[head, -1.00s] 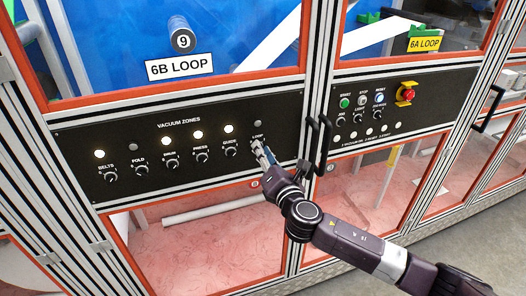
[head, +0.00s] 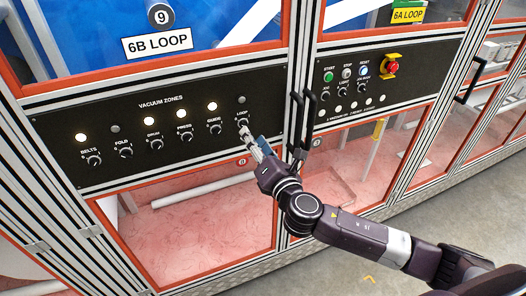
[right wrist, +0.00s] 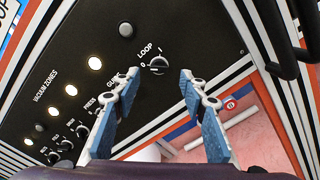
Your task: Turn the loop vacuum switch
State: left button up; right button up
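The loop switch is a small black rotary knob (right wrist: 158,64) under the label LOOP on the black vacuum zones panel (head: 65,150). The lamp (head: 241,100) above it is unlit. My right gripper (right wrist: 160,75) is open, and in the right wrist view the knob shows just beyond and between its two fingertips, with nothing held. In the head view the right gripper (head: 245,132) points at the loop switch and partly covers it. Whether the fingers touch the knob cannot be told. My left gripper is not in view.
Several other knobs, such as the guide switch (head: 214,130), line the panel to the left, most with lit lamps. A black door handle (head: 304,122) stands out just right of my right gripper. Farther right is a red emergency button (head: 391,66).

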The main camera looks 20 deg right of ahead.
jog(key=s, duration=0.6)
jog(key=shift+s, duration=0.3)
jog(key=shift+d, duration=0.1)
